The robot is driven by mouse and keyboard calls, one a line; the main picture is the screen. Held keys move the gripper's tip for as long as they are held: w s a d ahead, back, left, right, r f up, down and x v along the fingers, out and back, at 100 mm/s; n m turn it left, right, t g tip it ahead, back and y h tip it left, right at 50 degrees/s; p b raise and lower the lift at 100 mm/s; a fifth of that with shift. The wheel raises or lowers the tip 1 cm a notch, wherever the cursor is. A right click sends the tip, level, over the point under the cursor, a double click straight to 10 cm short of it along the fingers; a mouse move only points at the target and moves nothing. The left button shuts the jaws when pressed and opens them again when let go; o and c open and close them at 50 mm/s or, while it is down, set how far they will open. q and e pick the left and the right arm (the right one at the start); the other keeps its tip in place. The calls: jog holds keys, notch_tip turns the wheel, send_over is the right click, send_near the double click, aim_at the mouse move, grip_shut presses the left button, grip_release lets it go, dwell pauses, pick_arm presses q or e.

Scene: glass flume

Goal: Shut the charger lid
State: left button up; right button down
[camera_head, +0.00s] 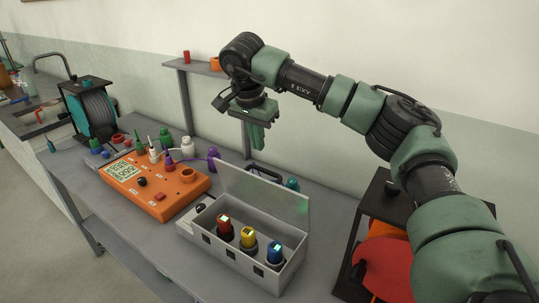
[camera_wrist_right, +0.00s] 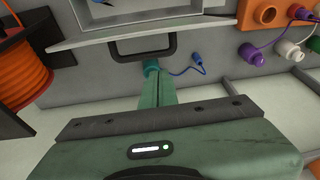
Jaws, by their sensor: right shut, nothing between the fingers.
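The charger (camera_head: 215,238) is a pale grey box on the bench, holding a red, a yellow and a blue cell (camera_head: 274,252). Its translucent lid (camera_head: 265,196) is open, standing up at the box's back edge and leaning back. In the right wrist view, the charger's pale edge (camera_wrist_right: 200,27) runs along the top. My right gripper (camera_head: 258,148) is shut and empty, fingers down, above and behind the lid, apart from it. Its green fingers also show in the right wrist view (camera_wrist_right: 158,84). My left gripper is not in view.
An orange meter (camera_head: 150,190) with several plugs stands left of the charger. A black handle (camera_wrist_right: 143,47) and a teal piece (camera_head: 292,184) lie behind the lid. A grey shelf stand (camera_head: 188,98) is at the back; an orange-red reel (camera_head: 385,262) is at right.

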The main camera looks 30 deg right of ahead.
aim_at(265, 188)
jog(key=d+r+h, duration=0.1)
jog(key=d+r, duration=0.1)
jog(key=d, duration=0.2)
notch_tip(265, 188, down, 9)
jog(key=s+a+p, duration=0.1)
jog(key=p, duration=0.3)
jog(key=shift+f, duration=0.15)
jog(key=shift+w+a, duration=0.15)
